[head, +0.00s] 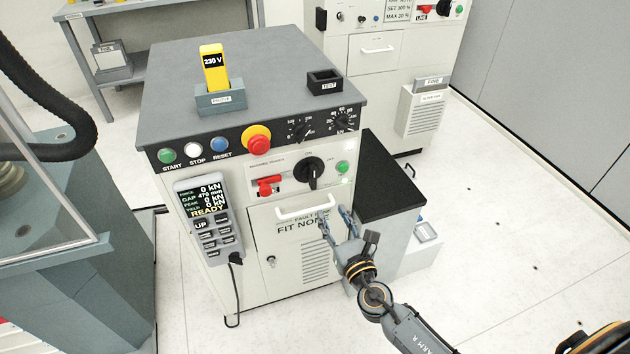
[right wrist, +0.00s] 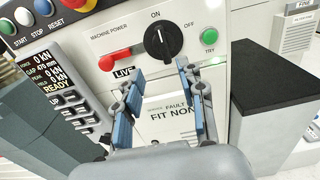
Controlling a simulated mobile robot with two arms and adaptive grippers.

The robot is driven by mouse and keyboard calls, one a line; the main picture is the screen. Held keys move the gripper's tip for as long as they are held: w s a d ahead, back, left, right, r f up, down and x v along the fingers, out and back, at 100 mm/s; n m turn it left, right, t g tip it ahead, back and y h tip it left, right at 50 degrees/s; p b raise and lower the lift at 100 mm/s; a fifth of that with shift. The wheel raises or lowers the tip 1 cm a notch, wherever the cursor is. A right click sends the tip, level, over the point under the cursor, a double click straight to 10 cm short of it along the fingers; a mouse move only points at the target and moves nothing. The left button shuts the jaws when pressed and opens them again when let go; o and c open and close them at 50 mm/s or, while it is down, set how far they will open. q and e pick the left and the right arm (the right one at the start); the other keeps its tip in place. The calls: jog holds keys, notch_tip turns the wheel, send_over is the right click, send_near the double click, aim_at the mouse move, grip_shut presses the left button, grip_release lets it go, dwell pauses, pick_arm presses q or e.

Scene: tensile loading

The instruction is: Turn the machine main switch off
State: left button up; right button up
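The machine's main switch (head: 309,172) is a black rotary knob on the grey cabinet's front; it also shows in the right wrist view (right wrist: 163,41). ON is printed above it and OFF at its upper right. Its grip stands about upright, toward ON. A red handle (head: 268,185) sits to its left, with a LIVE label (right wrist: 123,71) beneath in the wrist view. My right gripper (head: 335,219) is open and empty, below the knob in front of the cabinet door, its fingers apart on either side of the knob in the wrist view. My left gripper is not in view.
A white door handle (head: 308,207) lies between knob and gripper. A pendant (head: 205,220) reading READY hangs at left. A black-topped box (head: 385,183) stands close at right.

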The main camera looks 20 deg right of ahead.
send_near(314, 178)
jog(key=w, duration=0.7)
jog(key=shift+w, duration=0.3)
jog(key=shift+w+b, duration=0.3)
jog(key=shift+w, duration=0.2)
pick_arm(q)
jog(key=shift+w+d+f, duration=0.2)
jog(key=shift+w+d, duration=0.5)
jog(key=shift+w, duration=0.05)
pick_arm(e)
grip_shut()
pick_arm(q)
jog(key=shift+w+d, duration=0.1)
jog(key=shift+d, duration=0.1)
